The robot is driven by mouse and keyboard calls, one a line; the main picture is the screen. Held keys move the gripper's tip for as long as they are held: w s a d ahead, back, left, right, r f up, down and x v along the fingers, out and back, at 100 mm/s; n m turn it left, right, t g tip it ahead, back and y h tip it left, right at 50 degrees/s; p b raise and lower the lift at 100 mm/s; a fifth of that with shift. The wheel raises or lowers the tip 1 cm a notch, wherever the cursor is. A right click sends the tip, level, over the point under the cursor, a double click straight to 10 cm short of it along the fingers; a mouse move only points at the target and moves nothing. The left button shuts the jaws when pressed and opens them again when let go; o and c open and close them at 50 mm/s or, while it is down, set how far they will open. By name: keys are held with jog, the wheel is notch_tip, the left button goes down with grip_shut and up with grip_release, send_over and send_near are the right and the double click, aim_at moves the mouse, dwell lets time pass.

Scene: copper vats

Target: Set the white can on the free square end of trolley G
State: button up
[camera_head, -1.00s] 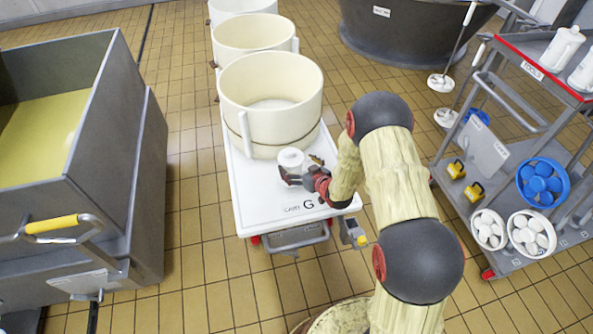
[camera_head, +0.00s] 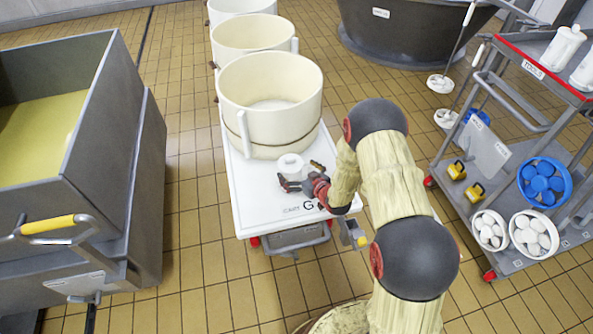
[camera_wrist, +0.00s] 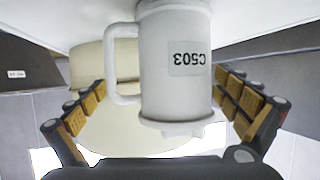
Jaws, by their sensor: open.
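The white can (camera_head: 290,167) stands upright on the bare white front end of trolley G (camera_head: 256,212), in front of the large cream vat. In the wrist view the can (camera_wrist: 176,70) appears upside down, with its handle to the left and a label reading C503. My gripper (camera_head: 301,175) is open at the can, low over the trolley top. In the wrist view its fingers are spread to either side of the can, with gaps showing between them and its body.
The cream vat (camera_head: 268,95) stands close behind the can on the same trolley. A grey tank (camera_head: 118,160) with a yellow-gripped handle stands left. A tool trolley (camera_head: 508,155) with blue and white items stands right. Tiled floor lies between them.

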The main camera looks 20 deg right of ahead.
jog(key=shift+r, duration=0.2)
jog(key=p+v, duration=0.4)
jog(key=v, duration=0.8)
jog(key=s+d+r+m+g+h, duration=0.1)
jog(key=d+r+g+h, duration=0.1)
jog(key=r, duration=1)
jog(key=d+r+g+h, duration=0.1)
jog(key=d+r+h, duration=0.15)
jog(key=r, duration=0.85)
jog(key=s+a+r+g, duration=0.1)
jog(key=s+r, duration=0.3)
jog(key=s, duration=0.5)
jog(key=s+a+r+m+g, duration=0.1)
jog(key=s+a+r, duration=0.3)
jog(key=s, duration=0.6)
jog(key=s+a+r+m+g, duration=0.1)
jog(key=s+r, duration=0.4)
jog(key=s, duration=0.5)
jog(key=shift+a+r+g, duration=0.3)
jog(key=shift+a+g, duration=0.3)
jog(key=shift+a, duration=0.45)
jog(key=shift+y, duration=0.25)
